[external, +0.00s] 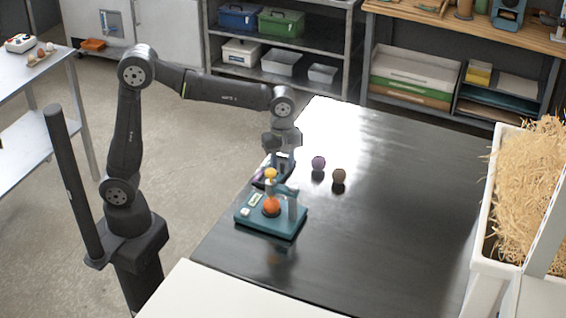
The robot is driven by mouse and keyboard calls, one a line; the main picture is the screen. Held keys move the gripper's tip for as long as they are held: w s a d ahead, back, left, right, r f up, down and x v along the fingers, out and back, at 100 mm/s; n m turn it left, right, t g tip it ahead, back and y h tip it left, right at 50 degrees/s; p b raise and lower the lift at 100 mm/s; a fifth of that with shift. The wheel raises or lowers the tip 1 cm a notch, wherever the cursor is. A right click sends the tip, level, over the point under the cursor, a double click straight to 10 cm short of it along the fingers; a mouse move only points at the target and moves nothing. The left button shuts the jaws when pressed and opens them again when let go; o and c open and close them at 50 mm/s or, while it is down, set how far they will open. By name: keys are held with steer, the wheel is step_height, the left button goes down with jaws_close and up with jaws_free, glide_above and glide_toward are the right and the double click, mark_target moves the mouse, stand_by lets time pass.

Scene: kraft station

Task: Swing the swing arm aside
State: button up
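A teal device with a flat base (285,228) stands near the left edge of the dark table. An orange ball (271,206) sits on the base. A teal swing arm (284,188) appears to reach from an upright post (293,208) over the ball, with a yellow knob (270,173) at its end. My gripper (279,170) points down just behind the knob and swing arm. Its fingertips are small and partly hidden, so I cannot tell whether they touch the device or how far apart they are.
A white bin of straw (480,250) stands at the right. The table's middle (400,200) is clear.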

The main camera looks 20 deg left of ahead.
steer(key=shift+f, duration=0.25)
jaws_close()
